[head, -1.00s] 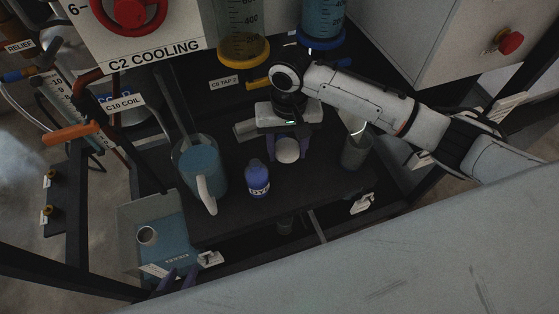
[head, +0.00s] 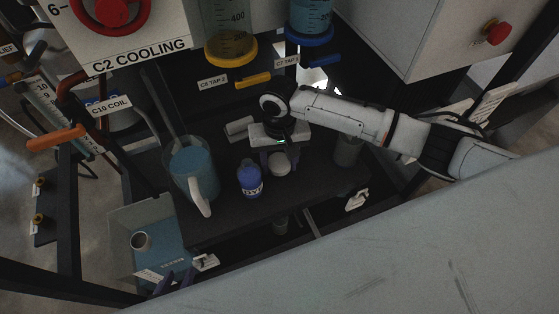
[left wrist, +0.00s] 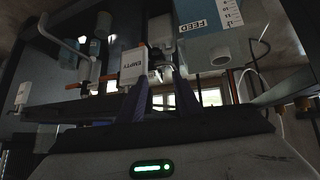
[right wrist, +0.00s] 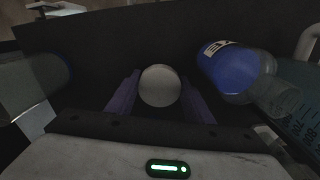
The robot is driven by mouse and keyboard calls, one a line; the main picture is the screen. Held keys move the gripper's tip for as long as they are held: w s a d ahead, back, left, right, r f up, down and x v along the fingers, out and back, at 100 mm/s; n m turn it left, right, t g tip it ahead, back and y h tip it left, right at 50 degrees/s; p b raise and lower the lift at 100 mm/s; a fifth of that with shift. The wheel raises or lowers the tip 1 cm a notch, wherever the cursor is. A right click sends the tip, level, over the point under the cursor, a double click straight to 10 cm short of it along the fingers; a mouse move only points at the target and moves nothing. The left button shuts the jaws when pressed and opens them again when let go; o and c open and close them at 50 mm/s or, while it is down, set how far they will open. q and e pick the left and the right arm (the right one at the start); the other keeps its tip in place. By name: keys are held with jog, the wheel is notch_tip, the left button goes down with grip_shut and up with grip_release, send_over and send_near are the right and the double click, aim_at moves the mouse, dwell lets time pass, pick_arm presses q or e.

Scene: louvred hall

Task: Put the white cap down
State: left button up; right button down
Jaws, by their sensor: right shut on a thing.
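The white cap (head: 279,163) is a small round piece between the purple fingers of my right gripper (head: 280,157), which is shut on it. In the right wrist view the cap (right wrist: 160,86) shows as a pale disc between both fingertips. It is over the dark bench, right of the blue dye bottle (head: 250,180); I cannot tell whether it touches the bench. My left gripper (head: 176,281) is low at the left, near the blue tray, partly hidden by a pale surface. In the left wrist view its fingers (left wrist: 160,80) are apart with nothing between them.
A jug of blue liquid (head: 193,168) stands left of the bottle. A clear beaker (head: 347,151) stands right of my right gripper. The blue tray (head: 160,259) holds a small round cup (head: 141,241). The dark bench (head: 235,218) is bare in front of the bottle.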

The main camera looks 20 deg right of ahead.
aim_at(279, 163)
jog(key=shift+s+f, duration=0.15)
jog(key=shift+f, duration=0.25)
jog(key=c, duration=1.2)
grip_release()
jog(key=o, duration=0.3)
jog(key=shift+f, duration=0.15)
pick_arm(q)
jog(key=shift+s+a+f, duration=0.15)
jog(key=shift+s+f, duration=0.05)
pick_arm(e)
jog(key=shift+d, duration=0.25)
jog(key=shift+r, duration=0.35)
pick_arm(q)
jog(key=shift+a+r+p, duration=0.15)
jog(key=shift+r+p, duration=0.3)
jog(key=shift+p, duration=0.3)
pick_arm(e)
jog(key=shift+w+a+r, duration=0.1)
jog(key=shift+r, duration=3.15)
jog(key=shift+w+a+r, duration=0.1)
jog(key=shift+r, duration=3.1)
